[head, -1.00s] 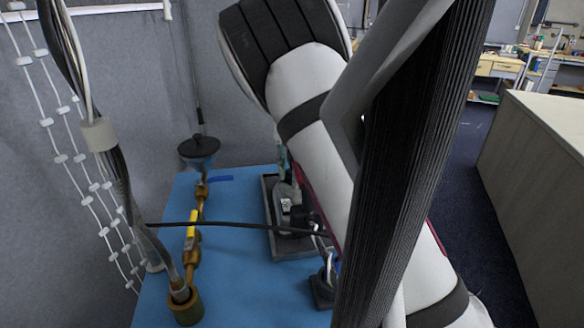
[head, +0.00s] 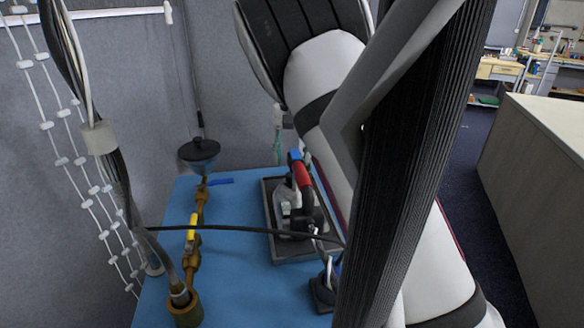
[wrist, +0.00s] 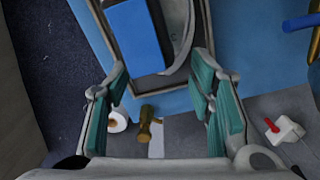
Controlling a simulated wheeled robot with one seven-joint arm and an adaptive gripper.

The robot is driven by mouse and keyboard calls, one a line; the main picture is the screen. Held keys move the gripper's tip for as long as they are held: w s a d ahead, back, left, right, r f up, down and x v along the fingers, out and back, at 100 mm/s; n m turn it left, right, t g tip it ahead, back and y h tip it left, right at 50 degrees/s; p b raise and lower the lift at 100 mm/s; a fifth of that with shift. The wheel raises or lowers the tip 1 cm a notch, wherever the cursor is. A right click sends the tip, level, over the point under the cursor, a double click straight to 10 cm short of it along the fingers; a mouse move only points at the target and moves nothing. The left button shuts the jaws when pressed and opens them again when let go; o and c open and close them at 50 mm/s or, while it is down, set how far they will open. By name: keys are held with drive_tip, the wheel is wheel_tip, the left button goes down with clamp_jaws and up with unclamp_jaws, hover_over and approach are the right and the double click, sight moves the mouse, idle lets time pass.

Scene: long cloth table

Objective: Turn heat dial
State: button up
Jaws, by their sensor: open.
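An iron (head: 303,190) with a red and black handle and a blue end stands in a dark-rimmed tray (head: 270,222) on the blue table. In the wrist view the iron's blue part (wrist: 135,32) and its grey body (wrist: 178,30) lie just beyond my fingertips. I cannot make out the heat dial in either view. My gripper (wrist: 160,68) is open, with teal finger pads apart and nothing between them. In the head view my arm and a dark column hide most of the gripper.
A brass pipe with a yellow lever (head: 191,228) and a blue lever (head: 221,181) stands left of the tray. A black cable (head: 245,230) crosses in front of the iron. A white roll (wrist: 117,121) and a white item with a red switch (wrist: 284,130) lie beyond the table edge.

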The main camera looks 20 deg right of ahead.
wheel_tip(320, 180, up, 7)
drive_tip(key=shift+r, duration=0.2)
drive_tip(key=shift+d, duration=0.1)
